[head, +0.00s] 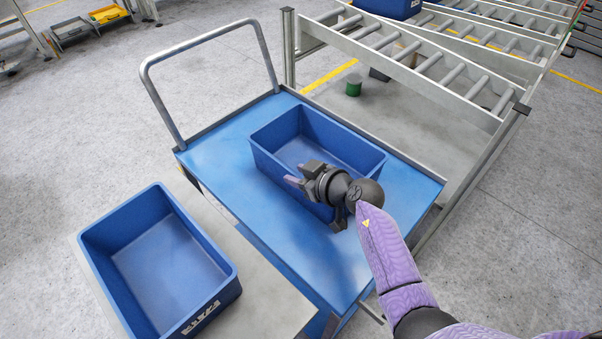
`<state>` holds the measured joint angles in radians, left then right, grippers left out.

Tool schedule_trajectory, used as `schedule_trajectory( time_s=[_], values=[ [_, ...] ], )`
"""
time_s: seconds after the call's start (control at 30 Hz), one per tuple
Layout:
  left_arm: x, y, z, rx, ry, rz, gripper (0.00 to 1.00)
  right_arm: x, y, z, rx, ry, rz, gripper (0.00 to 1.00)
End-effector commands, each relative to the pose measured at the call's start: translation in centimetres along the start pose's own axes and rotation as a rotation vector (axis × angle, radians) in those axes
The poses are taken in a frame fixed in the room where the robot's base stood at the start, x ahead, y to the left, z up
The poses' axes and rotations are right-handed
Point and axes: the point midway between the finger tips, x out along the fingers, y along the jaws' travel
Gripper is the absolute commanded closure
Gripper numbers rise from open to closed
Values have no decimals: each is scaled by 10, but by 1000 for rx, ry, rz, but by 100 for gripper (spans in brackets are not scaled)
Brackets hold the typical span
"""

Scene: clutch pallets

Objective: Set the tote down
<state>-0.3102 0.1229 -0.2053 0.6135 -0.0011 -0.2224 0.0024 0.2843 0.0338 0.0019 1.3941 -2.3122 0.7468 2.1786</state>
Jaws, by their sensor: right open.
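A blue tote (350,143), open and empty as far as I can see, sits on the blue deck of a cart (398,190). My right gripper (296,178) is open and is at the tote's near side, over its near wall. It hides part of that wall, and I cannot tell whether it touches the tote. A second blue tote (215,278), also empty, sits on a grey surface (262,300) at the lower left. My left gripper is not in view.
The cart's grey push handle (160,100) rises at its far left. A roller conveyor (430,70) runs behind the cart, with another blue tote (392,6) at the top. A green can (353,86) stands below the conveyor. Part of the cart deck around the tote is bare.

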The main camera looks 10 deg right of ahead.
Motion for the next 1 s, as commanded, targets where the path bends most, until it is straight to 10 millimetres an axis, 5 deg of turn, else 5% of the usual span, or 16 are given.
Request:
schedule_trajectory(
  time_s=[0.17, 0.53, 1.0],
  values=[
    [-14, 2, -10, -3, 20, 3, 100, -19, 0, -5, 0, -1, 1, 59],
    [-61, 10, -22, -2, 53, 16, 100, -107, 0, -5, -1, -1, 2, 59],
    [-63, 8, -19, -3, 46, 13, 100, -121, 0, -1, -1, 0, 0, 59]
  ],
)
